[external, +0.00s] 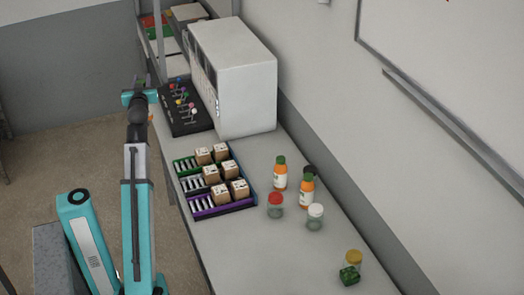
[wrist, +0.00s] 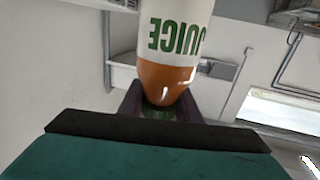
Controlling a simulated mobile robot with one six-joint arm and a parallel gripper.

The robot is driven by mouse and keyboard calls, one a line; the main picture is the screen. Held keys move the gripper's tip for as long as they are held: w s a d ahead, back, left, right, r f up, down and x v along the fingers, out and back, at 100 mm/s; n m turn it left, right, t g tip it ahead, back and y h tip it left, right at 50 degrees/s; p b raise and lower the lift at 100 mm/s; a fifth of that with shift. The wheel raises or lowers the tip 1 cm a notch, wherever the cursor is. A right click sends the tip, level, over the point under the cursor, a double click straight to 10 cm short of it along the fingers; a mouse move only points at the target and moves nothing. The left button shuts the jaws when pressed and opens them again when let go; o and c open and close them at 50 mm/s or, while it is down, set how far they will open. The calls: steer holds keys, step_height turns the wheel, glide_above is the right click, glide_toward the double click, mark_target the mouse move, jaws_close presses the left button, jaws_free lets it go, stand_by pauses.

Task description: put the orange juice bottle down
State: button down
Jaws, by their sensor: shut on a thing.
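My gripper (wrist: 160,105) is shut on the orange juice bottle (wrist: 168,75), gripping it around the green-capped neck end. The bottle has a white label reading JUICE in green and an orange body; its far end runs out of the wrist view. In the external view my gripper (external: 143,88) is at the upper left, beside the black peg board and the bench's left edge. The held bottle cannot be made out clearly there. Two similar orange bottles with green caps, one (external: 280,174) and another (external: 306,190), stand upright on the bench.
The black board with coloured pegs (external: 186,112) and a white cabinet (external: 236,80) stand at the far end. A tray of cardboard boxes (external: 232,206) lies mid-bench. The near bench (external: 235,255) is clear.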

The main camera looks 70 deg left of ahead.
steer(key=w+d+f, duration=0.1)
steer(key=w+d, duration=0.2)
steer(key=w, duration=0.9)
steer(key=w+d, duration=0.2)
steer(key=w, duration=1.1)
steer(key=w+d+f, duration=0.1)
steer(key=w+d, duration=0.2)
steer(key=w, duration=0.9)
steer(key=w+d+r, duration=0.2)
steer(key=w+d, duration=1.2)
steer(key=d, duration=0.1)
steer(key=w+d+r, duration=0.2)
steer(key=w+d, duration=1.2)
steer(key=d, duration=0.1)
step_height(320, 180, down, 31)
steer(key=shift+s+r, duration=0.15)
steer(key=shift+s, duration=0.15)
steer(key=shift+d, duration=0.1)
step_height(320, 180, down, 6)
steer(key=p, duration=0.1)
steer(key=shift+p, duration=0.3)
